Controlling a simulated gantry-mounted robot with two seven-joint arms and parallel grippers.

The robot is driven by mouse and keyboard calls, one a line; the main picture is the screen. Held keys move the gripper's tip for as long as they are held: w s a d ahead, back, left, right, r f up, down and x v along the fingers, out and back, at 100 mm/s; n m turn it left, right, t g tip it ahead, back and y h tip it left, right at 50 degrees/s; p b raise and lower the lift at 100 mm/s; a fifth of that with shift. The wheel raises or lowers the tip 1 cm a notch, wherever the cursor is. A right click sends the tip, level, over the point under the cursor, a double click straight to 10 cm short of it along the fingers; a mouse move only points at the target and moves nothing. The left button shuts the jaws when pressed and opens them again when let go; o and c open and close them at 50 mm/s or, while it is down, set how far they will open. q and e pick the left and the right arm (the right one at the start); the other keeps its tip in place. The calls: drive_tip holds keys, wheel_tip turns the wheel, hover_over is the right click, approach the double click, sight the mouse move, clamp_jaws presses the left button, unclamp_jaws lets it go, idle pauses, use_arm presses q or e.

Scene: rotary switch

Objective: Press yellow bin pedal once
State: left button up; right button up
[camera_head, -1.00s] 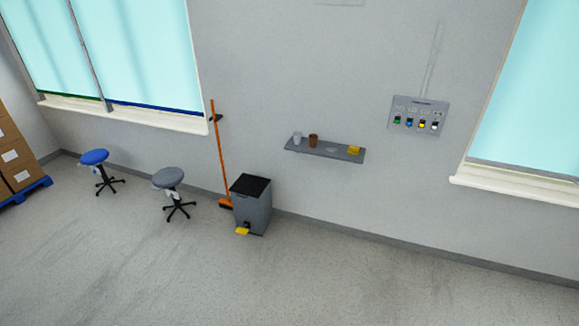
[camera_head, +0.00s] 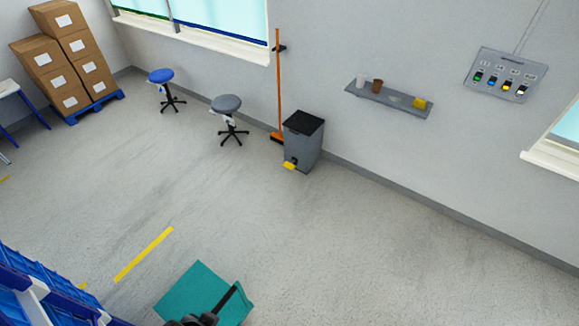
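The grey bin (camera_head: 303,146) stands on the floor against the back wall, upright, with a flat black lid (camera_head: 304,123) that looks shut. Its yellow pedal (camera_head: 289,166) sticks out at the foot of the bin's front, close to the floor. Nothing touches the pedal in this view.
A broom (camera_head: 278,90) leans beside the bin. A grey stool (camera_head: 227,104) and a blue stool (camera_head: 161,76) stand left. A wall shelf (camera_head: 385,98) and a switch panel (camera_head: 505,74) are right. A teal object (camera_head: 192,289) is at the bottom. Floor before the bin is clear.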

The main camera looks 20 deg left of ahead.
use_arm(q)
clamp_jaws()
idle(1.5)
